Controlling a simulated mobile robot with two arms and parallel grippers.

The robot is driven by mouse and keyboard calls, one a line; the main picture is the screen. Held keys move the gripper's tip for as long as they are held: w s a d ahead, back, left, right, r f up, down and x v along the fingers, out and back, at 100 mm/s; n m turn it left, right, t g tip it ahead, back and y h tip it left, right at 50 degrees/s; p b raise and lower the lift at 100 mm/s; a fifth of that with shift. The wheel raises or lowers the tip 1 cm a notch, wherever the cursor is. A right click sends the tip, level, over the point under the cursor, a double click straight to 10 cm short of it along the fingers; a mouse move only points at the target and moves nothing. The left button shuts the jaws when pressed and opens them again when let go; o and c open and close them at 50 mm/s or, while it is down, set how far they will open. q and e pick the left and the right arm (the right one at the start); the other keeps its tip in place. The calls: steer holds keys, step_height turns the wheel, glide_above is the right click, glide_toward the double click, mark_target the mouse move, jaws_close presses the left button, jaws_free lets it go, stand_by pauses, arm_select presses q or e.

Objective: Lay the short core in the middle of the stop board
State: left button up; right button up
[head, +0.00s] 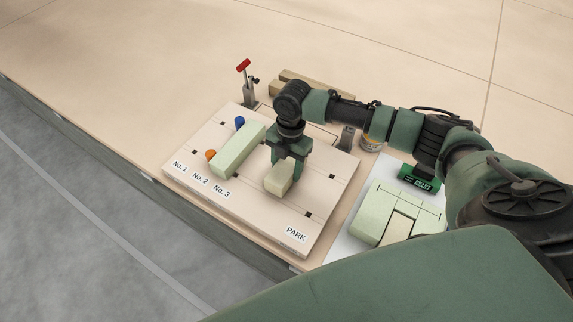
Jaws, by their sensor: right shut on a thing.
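The stop board (232,218) is a pale board on the bench, with labels No.1, No.2, No.3 and PARK along its front edge. A small pale block, apparently the short core (280,181), is between the fingers of my right gripper (288,167), over the board's middle. The gripper is shut on it from above and hides part of it. I cannot tell whether the block touches the board. A longer pale green block (238,151) lies on the board to the left of it. My left gripper is not in view.
A blue peg (239,122) and an orange peg (210,155) stand on the board's left side. A red-handled clamp (246,85) is behind it. To the right, a white sheet (345,247) carries pale blocks (372,211) and a green device (420,178).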

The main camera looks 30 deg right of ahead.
steer(key=shift+f, duration=0.5)
stand_by(0.5)
steer(key=o, duration=1.4)
